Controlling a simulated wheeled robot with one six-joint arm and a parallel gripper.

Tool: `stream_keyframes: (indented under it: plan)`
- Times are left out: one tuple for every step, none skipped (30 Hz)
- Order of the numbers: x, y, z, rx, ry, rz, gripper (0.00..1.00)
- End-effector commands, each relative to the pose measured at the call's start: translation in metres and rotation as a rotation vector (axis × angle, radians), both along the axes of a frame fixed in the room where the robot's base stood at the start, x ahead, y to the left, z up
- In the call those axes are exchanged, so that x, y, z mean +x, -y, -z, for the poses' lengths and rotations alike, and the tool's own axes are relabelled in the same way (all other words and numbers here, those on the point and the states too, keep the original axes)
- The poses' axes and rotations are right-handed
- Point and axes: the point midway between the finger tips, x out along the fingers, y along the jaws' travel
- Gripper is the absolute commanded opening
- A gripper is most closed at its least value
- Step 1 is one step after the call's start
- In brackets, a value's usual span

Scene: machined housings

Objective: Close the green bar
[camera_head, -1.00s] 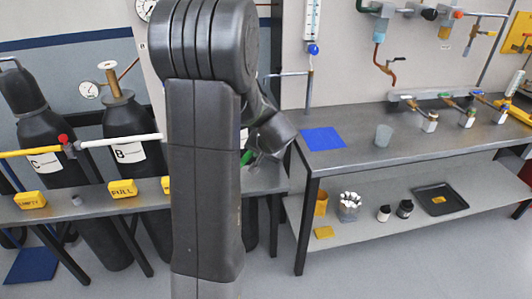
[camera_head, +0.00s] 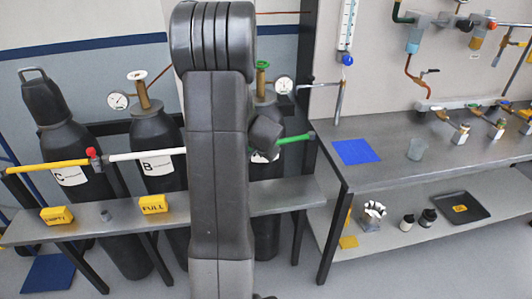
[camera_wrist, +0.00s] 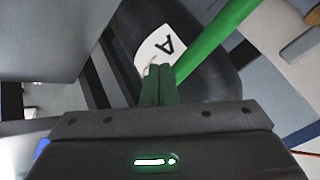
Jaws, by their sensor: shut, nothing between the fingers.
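The green bar (camera_head: 295,139) shows right of my arm in the head view, at the height of the cylinder behind it, tilted slightly up to the right. Its left part is hidden by my arm. In the wrist view the green bar (camera_wrist: 215,42) runs diagonally from the top right down to the fingertips. My gripper (camera_wrist: 157,72) is shut and empty, its fingertips beside the bar's lower end; I cannot tell whether they touch. Cylinder A (camera_wrist: 195,65), dark with a white label, lies beyond them. In the head view my fingers are hidden.
A yellow bar (camera_head: 40,167) and a white bar (camera_head: 147,154) cross cylinders C (camera_head: 85,190) and B (camera_head: 165,178). A shelf (camera_head: 120,222) with yellow signs runs in front. A workbench (camera_head: 400,175) stands close on the right.

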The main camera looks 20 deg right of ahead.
Motion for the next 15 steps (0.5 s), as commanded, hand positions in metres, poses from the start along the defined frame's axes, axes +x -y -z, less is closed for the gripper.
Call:
stream_keyframes:
  plan:
    - [0.007, -0.002, -0.003, -0.001, 0.0, -0.003, 0.0]
    - [0.011, -0.003, -0.003, 0.0, -0.001, -0.002, 0.0]
    - [0.015, -0.003, -0.003, -0.001, -0.001, -0.003, 0.0]
    - [0.018, -0.004, -0.003, -0.001, -0.001, -0.002, 0.0]
    - [0.021, -0.004, -0.002, 0.0, -0.001, -0.001, 0.0]
    - [0.024, -0.004, -0.002, 0.0, -0.001, -0.001, 0.0]
    - [0.026, -0.004, -0.002, -0.001, -0.001, -0.002, 0.0]
    - [0.028, -0.005, -0.002, -0.001, -0.001, -0.002, 0.0]
    - [0.031, -0.005, -0.002, -0.001, -0.001, -0.002, 0.0]
    - [0.032, -0.005, -0.001, 0.0, -0.001, -0.001, 0.0]
    - [0.034, -0.005, -0.001, 0.0, -0.001, -0.001, 0.0]
    - [0.035, -0.005, -0.001, 0.0, 0.001, -0.001, 0.0]
    - [0.037, -0.005, -0.001, 0.0, 0.001, -0.001, 0.0]
    - [0.038, -0.005, -0.001, 0.0, 0.002, -0.001, 0.0]
    - [0.039, -0.005, -0.001, -0.001, 0.003, -0.001, 0.0]
